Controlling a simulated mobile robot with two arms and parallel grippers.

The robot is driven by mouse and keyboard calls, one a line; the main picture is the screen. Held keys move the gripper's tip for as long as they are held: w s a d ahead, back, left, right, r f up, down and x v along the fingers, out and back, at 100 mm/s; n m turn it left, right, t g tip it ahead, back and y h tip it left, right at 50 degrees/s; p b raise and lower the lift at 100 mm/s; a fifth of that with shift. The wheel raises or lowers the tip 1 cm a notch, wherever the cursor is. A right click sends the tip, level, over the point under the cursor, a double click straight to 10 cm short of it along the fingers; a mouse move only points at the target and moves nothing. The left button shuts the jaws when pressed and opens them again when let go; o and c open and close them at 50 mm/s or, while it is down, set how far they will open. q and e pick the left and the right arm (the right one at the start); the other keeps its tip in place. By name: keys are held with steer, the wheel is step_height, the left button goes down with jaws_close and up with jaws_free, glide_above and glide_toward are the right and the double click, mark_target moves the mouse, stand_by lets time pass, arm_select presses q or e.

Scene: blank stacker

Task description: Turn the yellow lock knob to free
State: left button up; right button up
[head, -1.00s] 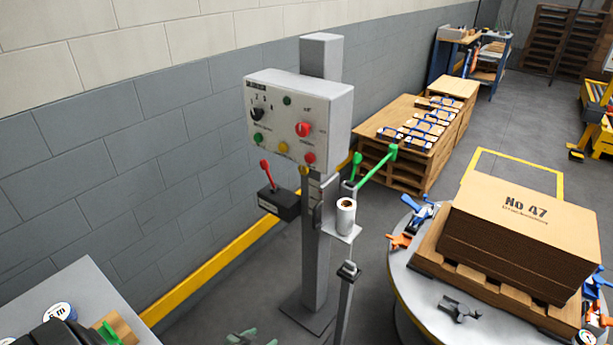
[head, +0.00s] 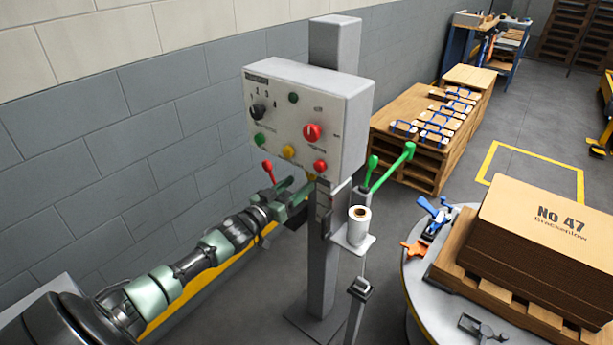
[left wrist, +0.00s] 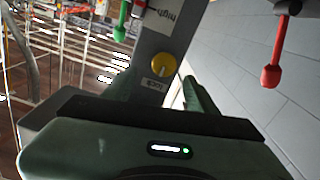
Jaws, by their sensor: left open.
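The yellow lock knob (left wrist: 163,65) shows in the left wrist view on the grey post, between two white labels. In the head view my left gripper (head: 300,192) is at the post below the control box, and the knob is mostly hidden there. My right gripper is not in view.
A red lever (head: 268,171) stands close to my left gripper. The control box (head: 300,125) is just above. Green levers (head: 392,166) and a shelf with a white roll (head: 358,226) are right of the post. A turntable (head: 425,290) with stacked cardboard stands further right.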

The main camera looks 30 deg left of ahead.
mark_target(310, 176)
arm_select(q)
steer(key=w, duration=0.3)
steer(key=shift+w+a+f, duration=0.1)
steer(key=shift+f, duration=0.15)
steer(key=shift+w, duration=1.05)
steer(key=shift+f, duration=0.1)
steer(key=shift+c, duration=0.6)
jaws_close()
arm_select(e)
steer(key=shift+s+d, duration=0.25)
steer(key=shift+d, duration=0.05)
